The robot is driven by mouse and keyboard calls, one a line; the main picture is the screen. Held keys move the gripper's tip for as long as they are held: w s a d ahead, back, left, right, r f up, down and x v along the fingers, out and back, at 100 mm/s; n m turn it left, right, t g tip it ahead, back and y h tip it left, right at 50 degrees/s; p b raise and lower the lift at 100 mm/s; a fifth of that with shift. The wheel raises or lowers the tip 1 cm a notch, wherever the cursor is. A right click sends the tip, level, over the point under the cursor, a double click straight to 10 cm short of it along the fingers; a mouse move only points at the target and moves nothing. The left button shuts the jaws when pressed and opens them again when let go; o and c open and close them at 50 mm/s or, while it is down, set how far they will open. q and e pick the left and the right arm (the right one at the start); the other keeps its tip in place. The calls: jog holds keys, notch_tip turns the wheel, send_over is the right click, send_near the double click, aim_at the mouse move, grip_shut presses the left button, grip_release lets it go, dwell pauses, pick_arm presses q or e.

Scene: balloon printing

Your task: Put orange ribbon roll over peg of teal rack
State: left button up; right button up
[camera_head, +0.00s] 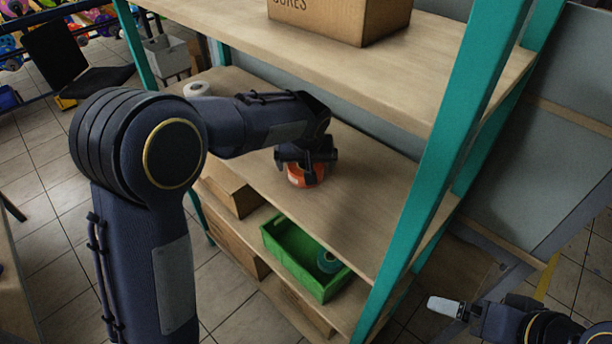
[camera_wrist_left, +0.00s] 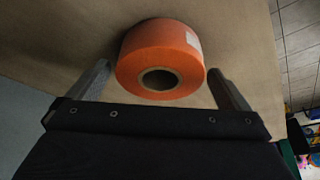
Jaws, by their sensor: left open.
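The orange ribbon roll (camera_head: 307,176) lies on the middle wooden shelf of the teal rack (camera_head: 432,160). In the left wrist view the roll (camera_wrist_left: 148,48) shows its dark round core hole and a white label on its side. My left gripper (camera_head: 306,162) is open at the roll, with one finger (camera_wrist_left: 92,80) to the left and the other (camera_wrist_left: 228,88) to the right of it, a gap showing on each side. I cannot make out a peg on the rack. My right gripper (camera_head: 447,306) is at the lower right, away from the rack; its opening is unclear.
A cardboard box (camera_head: 335,18) stands on the upper shelf. A green bin (camera_head: 290,262) with a teal roll (camera_head: 328,263) inside is on the lower shelf, beside brown boxes (camera_head: 228,187). A white roll (camera_head: 197,88) is at the shelf's far left. The shelf right of the orange roll is clear.

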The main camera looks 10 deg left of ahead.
pick_arm(q)
jog(key=v, duration=0.2)
jog(key=b+v, duration=0.1)
jog(key=v, duration=0.2)
jog(key=shift+s+d+f, duration=0.15)
jog(key=shift+s+f, duration=0.05)
jog(key=shift+s, duration=0.15)
jog(key=s+b, duration=0.1)
jog(key=s, duration=0.2)
jog(key=s+d+b, duration=0.1)
jog(key=s, duration=0.3)
jog(key=s+d+b, duration=0.1)
jog(key=s, duration=0.3)
jog(key=s+a+f+h, duration=0.2)
jog(key=s+a, duration=0.4)
jog(key=s, duration=0.3)
jog(key=s+a+f+t+h, duration=0.1)
jog(key=s+a+f+h, duration=0.1)
jog(key=s+a, duration=0.4)
jog(key=s, duration=0.3)
jog(key=shift+s+f+m+h, duration=0.3)
jog(key=shift+s+f+h, duration=0.05)
jog(key=shift+f+h, duration=0.05)
